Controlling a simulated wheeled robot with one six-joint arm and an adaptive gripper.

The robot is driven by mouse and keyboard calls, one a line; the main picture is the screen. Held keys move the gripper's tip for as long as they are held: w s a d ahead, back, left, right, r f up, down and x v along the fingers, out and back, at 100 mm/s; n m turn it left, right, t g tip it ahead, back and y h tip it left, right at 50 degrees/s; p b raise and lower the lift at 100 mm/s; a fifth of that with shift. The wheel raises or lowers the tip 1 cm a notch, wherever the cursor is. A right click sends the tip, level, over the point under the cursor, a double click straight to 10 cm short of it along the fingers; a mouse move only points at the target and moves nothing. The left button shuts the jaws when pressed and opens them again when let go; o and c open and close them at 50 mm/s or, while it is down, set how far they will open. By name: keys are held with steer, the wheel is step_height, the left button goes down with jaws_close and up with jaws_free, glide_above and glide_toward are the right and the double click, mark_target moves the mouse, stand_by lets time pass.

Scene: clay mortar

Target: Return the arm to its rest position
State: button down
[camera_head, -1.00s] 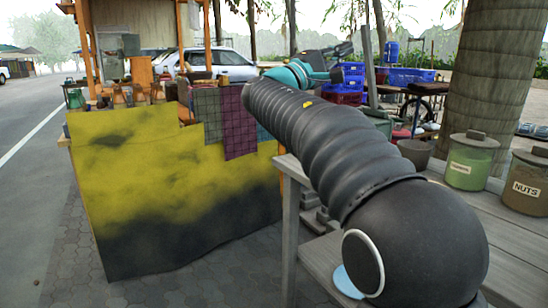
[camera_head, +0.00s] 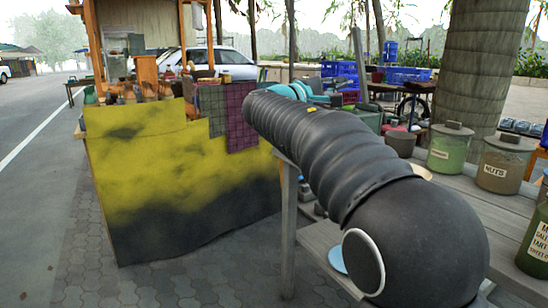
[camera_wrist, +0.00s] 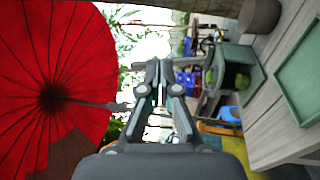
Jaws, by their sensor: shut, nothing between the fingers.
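My gripper (camera_wrist: 158,72) shows in the wrist view with its two fingers close together and nothing between them. In the head view my dark ribbed arm stretches up and left, and the gripper is hidden behind it. A brown clay mortar (camera_head: 400,142) stands on the grey wooden table (camera_head: 462,188) behind my arm. It seems to be the round brown pot (camera_wrist: 260,17) at the top of the wrist view, apart from my gripper.
A stall with a yellow and black cloth (camera_head: 180,180) is at left. A red umbrella (camera_wrist: 45,75) and a green tray (camera_wrist: 300,75) show in the wrist view. Paving is clear at lower left.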

steer(key=s+d+f+g+y, duration=0.1)
steer(key=s+f+g+y, duration=0.4)
steer(key=f, duration=0.7)
steer(key=s+f+y, duration=0.4)
steer(key=s+f, duration=0.2)
steer(key=f, duration=0.6)
steer(key=s+f+m+y, duration=0.2)
steer(key=s+f, duration=0.1)
steer(key=s, duration=0.6)
steer(key=s+f+m+g+y+p, duration=0.1)
steer(key=s+f+m+y, duration=0.1)
steer(key=s, duration=0.8)
steer(key=s+f+m+y, duration=0.3)
steer(key=s+f, duration=0.2)
steer(key=s, duration=0.4)
steer(key=shift+s+a+f+m, duration=0.2)
steer(key=shift+s+f+m, duration=0.05)
steer(key=shift+f+m, duration=0.15)
